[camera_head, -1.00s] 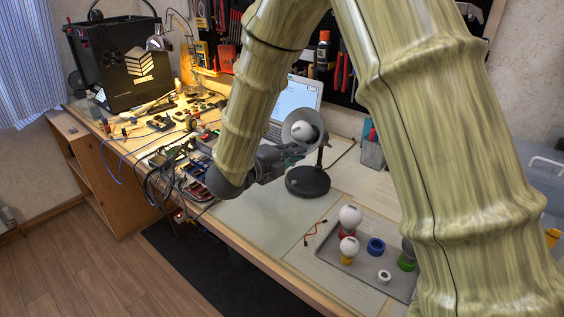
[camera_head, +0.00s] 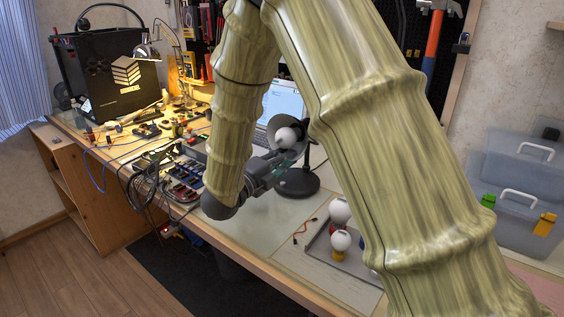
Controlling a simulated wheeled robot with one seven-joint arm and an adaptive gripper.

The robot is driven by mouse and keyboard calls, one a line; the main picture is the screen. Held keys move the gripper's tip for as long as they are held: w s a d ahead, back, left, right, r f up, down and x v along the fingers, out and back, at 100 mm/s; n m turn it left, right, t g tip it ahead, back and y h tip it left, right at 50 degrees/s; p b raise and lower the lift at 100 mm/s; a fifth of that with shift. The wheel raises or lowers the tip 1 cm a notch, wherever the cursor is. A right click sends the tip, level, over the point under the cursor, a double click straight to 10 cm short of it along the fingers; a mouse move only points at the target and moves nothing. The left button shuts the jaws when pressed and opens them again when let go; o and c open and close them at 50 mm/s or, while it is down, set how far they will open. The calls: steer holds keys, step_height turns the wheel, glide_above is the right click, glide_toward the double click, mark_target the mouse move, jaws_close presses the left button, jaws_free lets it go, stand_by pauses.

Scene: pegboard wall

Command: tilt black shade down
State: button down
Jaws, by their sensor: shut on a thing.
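The lamp's dark grey-black shade (camera_head: 268,137) is near the middle of the desk in the head view, with its open side towards me and a white bulb (camera_head: 286,137) inside. It is joined to a dark stand with a round base (camera_head: 297,184). My gripper (camera_head: 287,159) comes in from the lower left and reaches the lower rim of the shade. It is shut on the shade, though the fingertips are small and the exact contact is hard to see.
A laptop (camera_head: 285,100) stands behind the lamp. A tray (camera_head: 352,264) with bulbs (camera_head: 340,211) is at the front right, partly hidden by my arm. Cables and small parts (camera_head: 180,180) crowd the desk's left. Storage boxes (camera_head: 520,190) stand at the right.

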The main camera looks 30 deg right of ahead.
steer(key=shift+d+f, duration=0.2)
steer(key=shift+f, duration=0.35)
steer(key=shift+w+d+f+b, duration=0.25)
steer(key=shift+d+f+b, duration=0.3)
steer(key=shift+b, duration=0.65)
steer(key=shift+w+d+f+b, duration=0.2)
steer(key=shift+d+b, duration=0.15)
steer(key=shift+d, duration=0.15)
steer(key=shift+w+d+f+b, duration=0.2)
steer(key=shift+d+b, duration=0.15)
steer(key=shift+d, duration=0.1)
steer(key=c, duration=1.7)
jaws_free()
steer(key=shift+w+r, duration=0.1)
steer(key=shift+c, duration=0.2)
steer(key=shift+r+h, duration=0.15)
steer(key=shift+h, duration=0.15)
steer(key=shift+s+a, duration=0.2)
steer(key=shift+a, duration=0.4)
steer(key=shift+v, duration=3.45)
steer(key=shift+s, duration=0.1)
